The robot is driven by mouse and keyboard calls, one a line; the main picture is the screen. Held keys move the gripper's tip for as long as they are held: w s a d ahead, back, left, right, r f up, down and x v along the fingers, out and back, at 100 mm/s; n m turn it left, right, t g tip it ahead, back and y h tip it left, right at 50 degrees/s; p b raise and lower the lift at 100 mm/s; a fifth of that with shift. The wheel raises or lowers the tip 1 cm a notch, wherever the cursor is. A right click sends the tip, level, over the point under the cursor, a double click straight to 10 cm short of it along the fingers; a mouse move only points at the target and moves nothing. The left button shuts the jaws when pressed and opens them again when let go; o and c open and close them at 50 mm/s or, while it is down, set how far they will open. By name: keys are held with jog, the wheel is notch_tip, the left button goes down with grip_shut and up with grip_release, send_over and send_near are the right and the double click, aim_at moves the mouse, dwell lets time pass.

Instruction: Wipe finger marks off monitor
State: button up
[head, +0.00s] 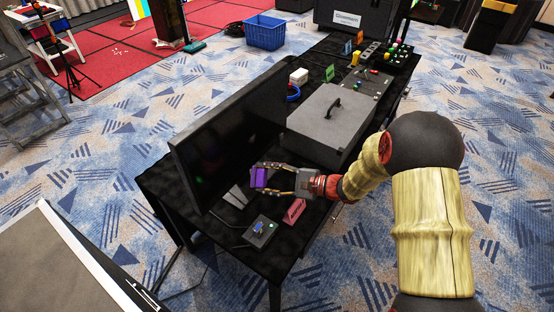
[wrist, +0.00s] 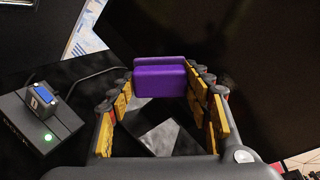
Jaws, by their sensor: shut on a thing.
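The monitor (head: 225,125) stands on the black table at its left end, with its dark screen facing my arm. In the wrist view its dark surface (wrist: 250,60) fills the upper right. Finger marks are too faint to make out; only dim coloured specks show low on the screen. My gripper (head: 264,179) is shut on a purple block-shaped wiper (head: 259,177), held at the fingertips in front of the lower screen. The wiper also shows between the fingers in the wrist view (wrist: 161,80). I cannot tell whether it touches the screen.
A grey case (head: 325,115) with a handle lies right of the monitor. A small black box (head: 259,231) with a green light and a pink card (head: 294,211) lie near the table's front corner. Control panels (head: 365,85) fill the far end. The monitor's stand is beside my gripper.

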aim_at(248, 143)
jog(key=w+d+r+m+t, duration=0.3)
jog(key=w+d+t, duration=0.1)
jog(key=w+t, duration=0.1)
jog(key=x, duration=0.6)
jog(key=shift+w+h, duration=0.2)
jog(key=shift+h, duration=0.1)
jog(key=shift+b+x, duration=0.5)
jog(key=shift+x, duration=0.4)
dwell(0.7)
jog(key=shift+w+d+r, duration=0.1)
jog(key=shift+w, duration=0.05)
jog(key=shift+w+d+b, duration=0.65)
jog(key=shift+w+d, duration=0.55)
jog(key=shift+w, duration=0.3)
jog(key=shift+a, duration=0.1)
jog(key=shift+s+a+b, duration=0.5)
jog(key=shift+s+a, duration=0.8)
jog(key=shift+s, duration=0.25)
